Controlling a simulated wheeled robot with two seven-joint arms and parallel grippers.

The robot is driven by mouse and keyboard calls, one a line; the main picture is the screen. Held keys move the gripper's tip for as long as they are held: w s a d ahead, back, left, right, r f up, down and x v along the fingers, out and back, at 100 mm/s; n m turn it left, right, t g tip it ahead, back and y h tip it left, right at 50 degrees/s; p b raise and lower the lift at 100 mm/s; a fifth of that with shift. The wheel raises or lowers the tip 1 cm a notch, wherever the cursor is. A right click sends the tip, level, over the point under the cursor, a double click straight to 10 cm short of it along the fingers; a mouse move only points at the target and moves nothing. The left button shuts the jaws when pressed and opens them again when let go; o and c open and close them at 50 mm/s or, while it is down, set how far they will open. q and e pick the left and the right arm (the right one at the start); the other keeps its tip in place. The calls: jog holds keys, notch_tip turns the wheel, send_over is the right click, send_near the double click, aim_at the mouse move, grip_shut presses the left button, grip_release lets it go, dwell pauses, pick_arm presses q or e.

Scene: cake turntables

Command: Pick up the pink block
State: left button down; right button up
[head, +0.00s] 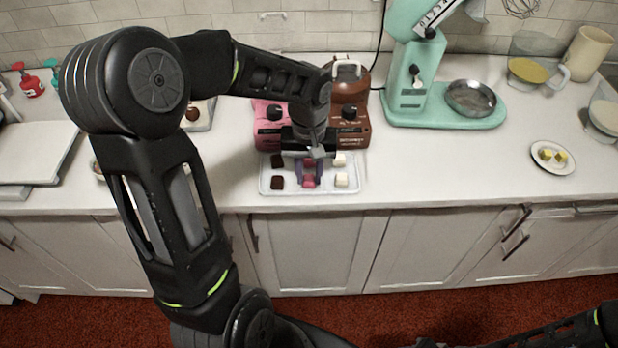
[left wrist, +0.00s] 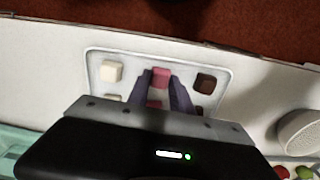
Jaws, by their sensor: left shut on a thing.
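My left gripper (head: 309,178) reaches down over a white tray (head: 349,189) on the counter. Its two dark purple fingers (left wrist: 162,82) are shut on a pink block (left wrist: 161,73), which sits between the fingertips. The same block shows in the head view (head: 308,182) at the tray's front middle. A second pink patch (left wrist: 154,105) shows between the fingers nearer the palm, partly hidden. I cannot tell whether the held block touches the tray. My right gripper is out of view.
Brown blocks (head: 277,183) and white blocks (head: 341,180) stand on either side in the tray. Pink and brown appliances (head: 355,131) stand just behind it. A mint mixer (head: 405,95) and a plate (head: 553,168) with yellow pieces are to the right. Counter between is clear.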

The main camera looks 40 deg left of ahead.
aim_at(309, 183)
pick_arm(q)
jog(key=shift+r, duration=0.15)
notch_tip(309, 183, up, 10)
jog(key=b, duration=0.1)
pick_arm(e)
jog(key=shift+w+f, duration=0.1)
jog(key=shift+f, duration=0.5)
